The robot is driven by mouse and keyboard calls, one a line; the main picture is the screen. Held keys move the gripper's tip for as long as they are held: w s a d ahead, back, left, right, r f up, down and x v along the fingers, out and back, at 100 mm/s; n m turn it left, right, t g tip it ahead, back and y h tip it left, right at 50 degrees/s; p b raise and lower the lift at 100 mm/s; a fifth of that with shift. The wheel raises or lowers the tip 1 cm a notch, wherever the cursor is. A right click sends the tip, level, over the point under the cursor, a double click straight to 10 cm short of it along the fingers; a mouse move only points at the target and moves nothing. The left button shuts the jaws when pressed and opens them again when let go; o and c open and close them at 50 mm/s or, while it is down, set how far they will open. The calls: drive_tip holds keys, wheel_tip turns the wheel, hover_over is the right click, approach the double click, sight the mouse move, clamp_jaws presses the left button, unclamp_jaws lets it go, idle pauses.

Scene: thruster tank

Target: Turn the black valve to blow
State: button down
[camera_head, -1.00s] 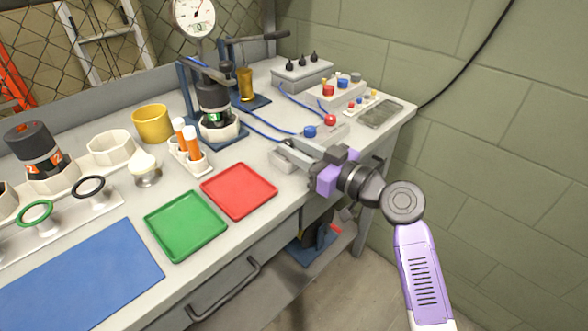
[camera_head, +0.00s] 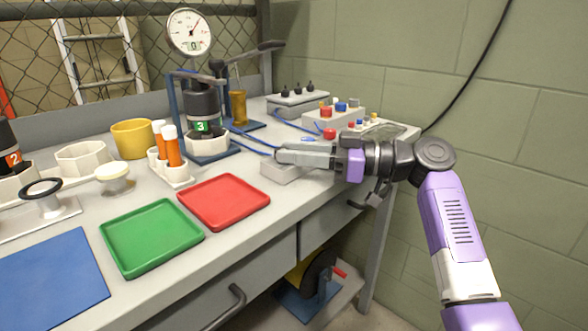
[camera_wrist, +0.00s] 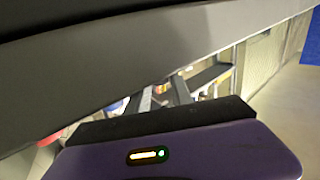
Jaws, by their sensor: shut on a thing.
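My gripper (camera_head: 285,155) is low over the front right of the bench, its pale fingers level and pointing left. They are shut just above a small grey block (camera_head: 280,171) near the bench edge. The fingers hide what is between them; its place on this block fits the black valve, but I cannot see its handle or setting. In the wrist view, a large grey surface and a purple housing fill most of the picture, and the held part does not show.
A red knob (camera_head: 330,133) stands just behind my gripper. A grey box with black knobs (camera_head: 298,97) and a block with coloured knobs (camera_head: 333,116) are further back. A red tray (camera_head: 224,201) and a green tray (camera_head: 152,238) lie to the left. A dial gauge (camera_head: 188,32) stands behind.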

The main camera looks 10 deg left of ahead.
drive_tip(key=shift+n+g+b, duration=0.5)
drive_tip(key=shift+g+b, duration=0.1)
drive_tip(key=shift+g, duration=0.2)
drive_tip(key=c, duration=1.1)
unclamp_jaws()
drive_tip(key=shift+d+p, duration=0.85)
drive_tip(key=shift+d, duration=3)
drive_tip(key=shift+w, duration=0.1)
drive_tip(key=shift+c, duration=0.2)
